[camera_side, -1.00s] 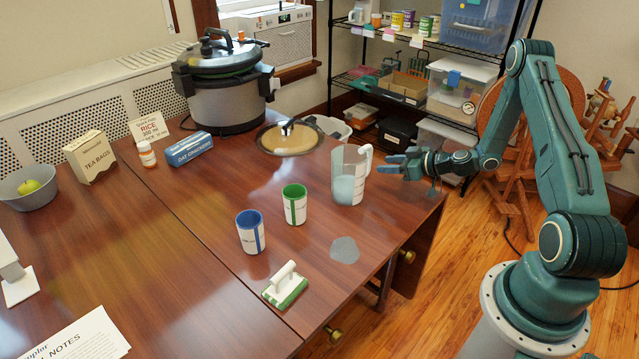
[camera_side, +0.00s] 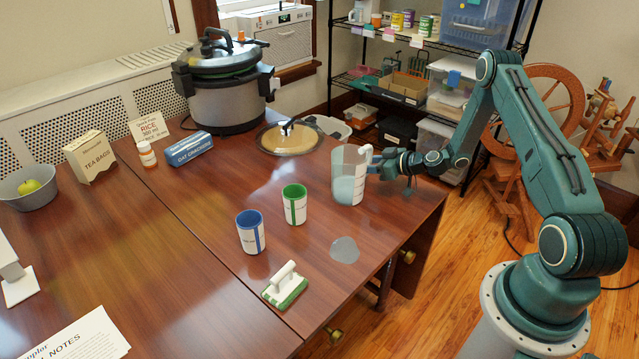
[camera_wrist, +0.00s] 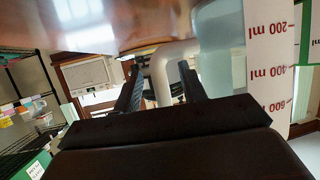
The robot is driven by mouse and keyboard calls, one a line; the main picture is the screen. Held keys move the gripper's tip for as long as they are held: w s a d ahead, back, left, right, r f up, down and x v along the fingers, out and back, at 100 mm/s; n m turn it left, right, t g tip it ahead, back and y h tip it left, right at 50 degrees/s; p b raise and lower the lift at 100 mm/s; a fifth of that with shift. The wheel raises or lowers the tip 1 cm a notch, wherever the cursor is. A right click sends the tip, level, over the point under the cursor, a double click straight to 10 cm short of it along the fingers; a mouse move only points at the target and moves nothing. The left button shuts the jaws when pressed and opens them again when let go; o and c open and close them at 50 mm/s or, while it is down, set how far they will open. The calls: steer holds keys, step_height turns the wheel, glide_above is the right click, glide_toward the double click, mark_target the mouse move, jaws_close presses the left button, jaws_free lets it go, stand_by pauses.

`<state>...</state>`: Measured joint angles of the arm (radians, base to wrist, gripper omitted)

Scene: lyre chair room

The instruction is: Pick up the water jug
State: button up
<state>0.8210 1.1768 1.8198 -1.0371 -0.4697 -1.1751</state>
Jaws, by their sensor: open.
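The water jug (camera_side: 349,177) is a clear measuring jug with bluish water in its lower part. It stands upright near the right edge of the wooden table, its handle facing my arm. My gripper (camera_side: 374,163) is at the handle side of the jug, with its fingers level with the handle. In the wrist view the white handle (camera_wrist: 168,72) shows between the two open fingers of my gripper (camera_wrist: 160,85). The jug's wall (camera_wrist: 222,50) with red ml marks fills the right of that view. Whether the fingers touch the handle cannot be told.
A green-striped cup (camera_side: 295,205) and a blue-striped cup (camera_side: 251,232) stand left of the jug. A glass lid (camera_side: 290,140) lies behind it. A large pressure cooker (camera_side: 222,95) stands at the back.

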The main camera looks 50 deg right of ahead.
steer(key=shift+w+f, duration=0.1)
steer(key=shift+w, duration=0.05)
steer(key=shift+c, duration=0.2)
jaws_close()
